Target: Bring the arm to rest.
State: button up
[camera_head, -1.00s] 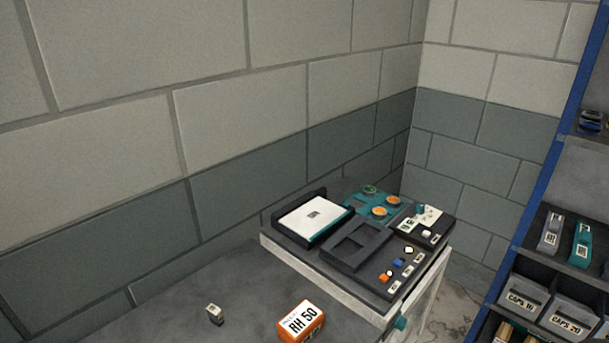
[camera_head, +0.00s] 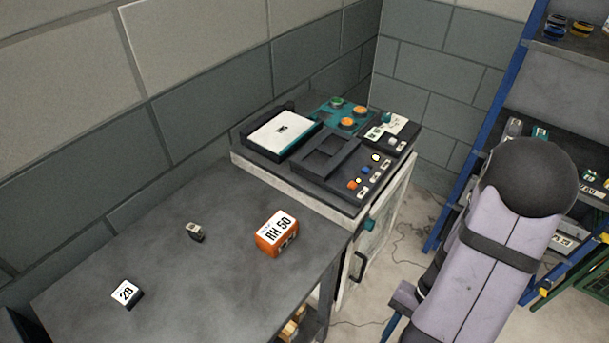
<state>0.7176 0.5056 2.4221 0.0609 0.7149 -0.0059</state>
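My arm (camera_head: 495,255) is in view at the right, a lilac link with a dark strap and a round black joint cap on top. It stands in front of the shelving and the floor. A small lilac part with a blue end shows beside the link, low at the frame's bottom edge. It may belong to my wrist or gripper, but no pair of fingertips can be made out. I see nothing held. The arm is apart from the grey table (camera_head: 200,290) in the picture.
An orange RH 50 box (camera_head: 277,236), a small dark piece (camera_head: 195,232) and a block marked 28 (camera_head: 127,293) are on the table. A control console (camera_head: 325,160) on a cabinet adjoins it. Blue-framed shelving (camera_head: 480,120) stands right, behind my arm.

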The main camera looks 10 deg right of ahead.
jog(key=w+a+r+n+t+h+p, duration=0.1)
jog(key=w+a+r+n+t+h, duration=0.1)
jog(key=w+a+r+n, duration=0.2)
jog(key=w+a+r+n+t+h+p, duration=0.2)
jog(key=w+a+r+n, duration=0.2)
jog(key=r, duration=0.6)
jog(key=shift+w+a+r+n, duration=0.4)
jog(key=shift+w+a, duration=0.25)
jog(key=shift+w, duration=0.25)
